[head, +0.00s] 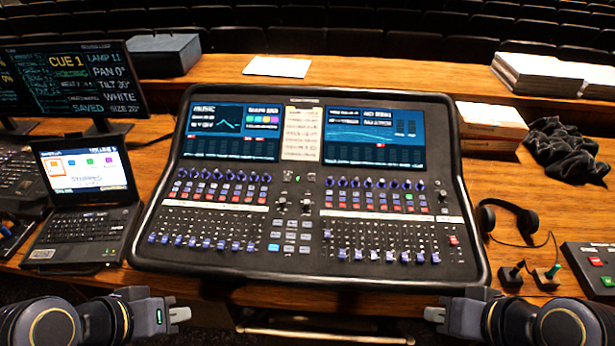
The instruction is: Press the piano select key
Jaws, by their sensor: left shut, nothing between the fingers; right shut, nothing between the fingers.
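The mixing desk (300,267) stands in the middle of the table, with two lit screens, rows of knobs, small coloured keys and faders. Small keys run in a left bank (215,197) and a right bank (372,203). Their labels are too small to read, so I cannot tell which is the piano select key. My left gripper (183,314) is shut and empty, in front of the desk at its lower left. My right gripper (432,314) is shut and empty, in front of the desk at its lower right. Both are apart from the keys.
A laptop (85,235) and a monitor (75,78) stand left of the desk. Headphones (520,218), black cloth (565,150), a paper stack (490,125) and a button box (595,265) are on the right. Nothing visibly covers the desk's key banks.

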